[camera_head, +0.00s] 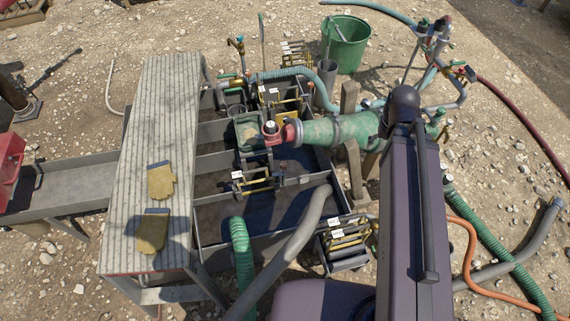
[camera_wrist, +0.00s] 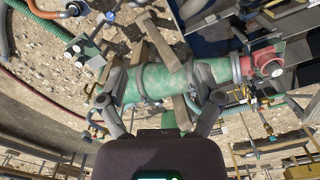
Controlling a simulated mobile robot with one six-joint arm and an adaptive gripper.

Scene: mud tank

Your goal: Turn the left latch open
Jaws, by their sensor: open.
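A thick green pipe (camera_head: 335,130) lies across the tank's right side, and it spans the wrist view (camera_wrist: 160,84). A red fitting (camera_head: 283,133) is at its left end in the head view and at its right end in the wrist view (camera_wrist: 268,62). Grey bands circle the pipe. I cannot tell for sure which part is the left latch; it may be hidden or too small. My gripper (camera_wrist: 160,100) is open in the wrist view, its two fingers apart over the pipe. I cannot tell whether they touch it. In the head view my arm hides the gripper.
The mud tank (camera_head: 265,215) has several compartments and yellow-handled parts. A plank walkway (camera_head: 160,110) with work gloves (camera_head: 154,230) stands at left. A grey hose (camera_head: 300,235) crosses the front. A green bucket (camera_head: 345,42), valves and hoses crowd the back right.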

